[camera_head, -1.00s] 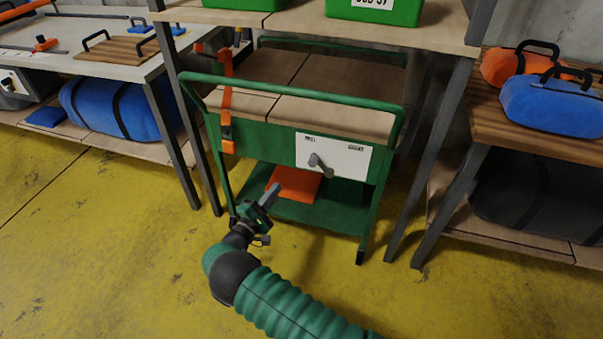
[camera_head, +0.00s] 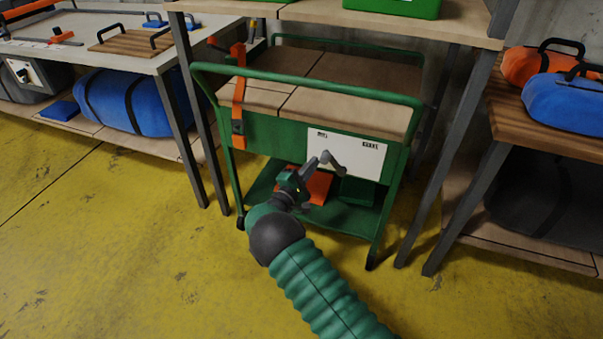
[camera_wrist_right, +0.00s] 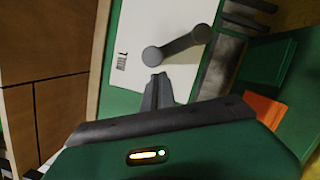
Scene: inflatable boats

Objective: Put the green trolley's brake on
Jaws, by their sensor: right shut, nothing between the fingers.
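The green trolley (camera_head: 263,132) stands under a table, with a wooden top and a green handle rail. A white panel (camera_head: 360,157) on its front carries a grey brake lever (camera_head: 333,163), with small labels at the panel's top edge. In the right wrist view the lever (camera_wrist_right: 178,46) slants from a round hub up to the right. My right gripper (camera_head: 309,166) is shut and empty, just left of the lever in the head view. In the right wrist view its fingertips (camera_wrist_right: 158,78) are just below the lever's hub; I cannot tell whether they touch. My left gripper is not in view.
Grey table legs (camera_head: 440,160) stand close on both sides. The yellow floor (camera_head: 130,250) in front is clear.

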